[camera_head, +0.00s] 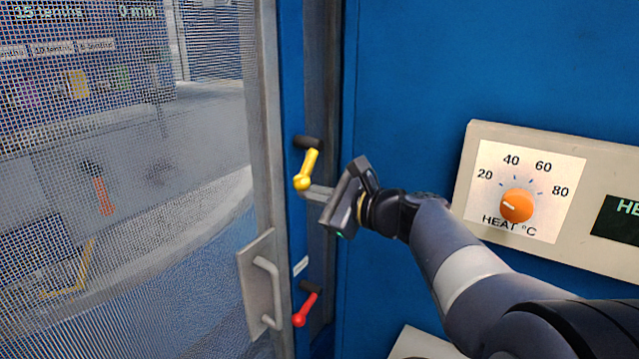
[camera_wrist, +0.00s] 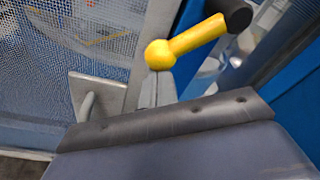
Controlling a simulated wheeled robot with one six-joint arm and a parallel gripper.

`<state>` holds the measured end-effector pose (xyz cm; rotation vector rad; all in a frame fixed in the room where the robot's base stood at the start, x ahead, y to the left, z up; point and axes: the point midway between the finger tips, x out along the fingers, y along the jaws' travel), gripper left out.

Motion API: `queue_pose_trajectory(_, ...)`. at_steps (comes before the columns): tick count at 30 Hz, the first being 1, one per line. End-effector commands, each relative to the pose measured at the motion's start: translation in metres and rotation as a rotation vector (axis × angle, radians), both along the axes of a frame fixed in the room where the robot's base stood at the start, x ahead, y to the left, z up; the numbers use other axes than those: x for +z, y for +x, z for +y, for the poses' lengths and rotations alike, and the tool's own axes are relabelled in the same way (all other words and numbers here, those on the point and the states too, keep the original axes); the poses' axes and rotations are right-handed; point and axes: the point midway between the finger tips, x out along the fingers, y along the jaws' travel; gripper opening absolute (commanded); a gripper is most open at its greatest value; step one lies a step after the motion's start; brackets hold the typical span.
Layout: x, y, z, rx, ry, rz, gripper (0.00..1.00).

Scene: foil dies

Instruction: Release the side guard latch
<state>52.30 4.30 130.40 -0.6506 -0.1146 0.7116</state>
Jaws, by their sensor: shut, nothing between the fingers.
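A yellow lever (camera_head: 308,167) with a ball end is on the blue post beside the mesh guard (camera_head: 120,130). It hangs down and slightly left from a dark pivot. A red lever (camera_head: 306,308) of the same kind is lower on the post, tilted down-left. I cannot tell from any readable label which one is the side guard latch. My gripper (camera_head: 314,192) is shut and empty, its fingertips right by the yellow ball. In the wrist view, the yellow lever (camera_wrist: 190,40) has its ball just above the fingertips (camera_wrist: 157,92); contact is unclear.
The guard's grey frame carries a plate with a grey pull handle (camera_head: 268,290), left of the red lever. A heat panel (camera_head: 480,165) with an orange knob (camera_head: 517,206) is on the blue wall at right, behind my arm. A small unreadable label (camera_head: 301,266) is above the red lever.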

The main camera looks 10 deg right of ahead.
Motion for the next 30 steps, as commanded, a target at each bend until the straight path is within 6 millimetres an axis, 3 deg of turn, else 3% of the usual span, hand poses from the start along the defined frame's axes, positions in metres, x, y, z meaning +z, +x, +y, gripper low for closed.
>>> queue_pose_trajectory(12, 0.02, -0.017, 0.017, 0.001, 0.015, 0.013, 0.0)
queue_pose_trajectory(30, 0.033, -0.023, 0.023, 0.001, 0.015, 0.013, 0.0)
